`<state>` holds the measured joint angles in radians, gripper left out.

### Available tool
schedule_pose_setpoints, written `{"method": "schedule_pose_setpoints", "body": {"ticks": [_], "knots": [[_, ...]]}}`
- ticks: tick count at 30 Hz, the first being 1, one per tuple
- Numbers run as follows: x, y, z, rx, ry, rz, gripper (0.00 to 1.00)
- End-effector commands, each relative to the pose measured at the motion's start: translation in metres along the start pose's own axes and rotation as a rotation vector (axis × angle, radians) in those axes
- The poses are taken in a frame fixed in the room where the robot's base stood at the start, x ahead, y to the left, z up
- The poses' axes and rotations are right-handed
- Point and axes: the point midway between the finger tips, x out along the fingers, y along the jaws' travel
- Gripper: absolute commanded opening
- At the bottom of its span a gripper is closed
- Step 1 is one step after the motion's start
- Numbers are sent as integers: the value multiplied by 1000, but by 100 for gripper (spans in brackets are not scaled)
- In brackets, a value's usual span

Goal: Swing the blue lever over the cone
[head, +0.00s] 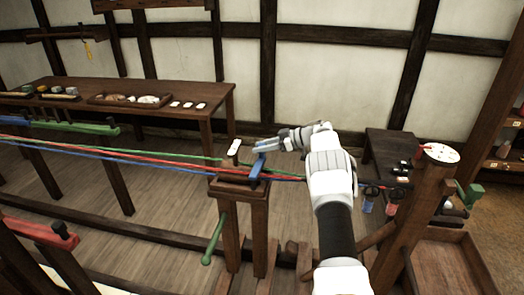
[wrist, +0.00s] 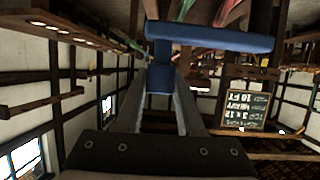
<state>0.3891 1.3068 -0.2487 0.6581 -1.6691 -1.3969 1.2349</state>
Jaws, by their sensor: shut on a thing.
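The blue lever (head: 257,167) stands on top of the wooden post stand (head: 240,188) in the middle of the head view. My gripper (head: 259,147) reaches in from the right and is shut on the upper part of the blue lever. In the wrist view, the blue lever's crossbar (wrist: 215,38) spans the top, and its blue stem sits between my two fingers (wrist: 160,80). I cannot make out the cone clearly; the stand's top is small and partly covered by the lever.
Green, red and blue strands (head: 150,158) run from the left to the stand. A green handle (head: 214,240) hangs on its front. A long wooden table (head: 150,85) stands behind. A dark bench (head: 385,150) and a post with a white disc (head: 440,153) are at right.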

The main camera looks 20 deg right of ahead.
Motion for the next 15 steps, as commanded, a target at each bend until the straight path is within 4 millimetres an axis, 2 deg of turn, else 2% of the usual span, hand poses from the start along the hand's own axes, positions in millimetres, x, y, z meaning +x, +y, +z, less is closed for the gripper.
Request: {"method": "schedule_pose_setpoints", "body": {"ticks": [15], "knots": [[4, 1, 0, -25, 1, -60, 0]]}}
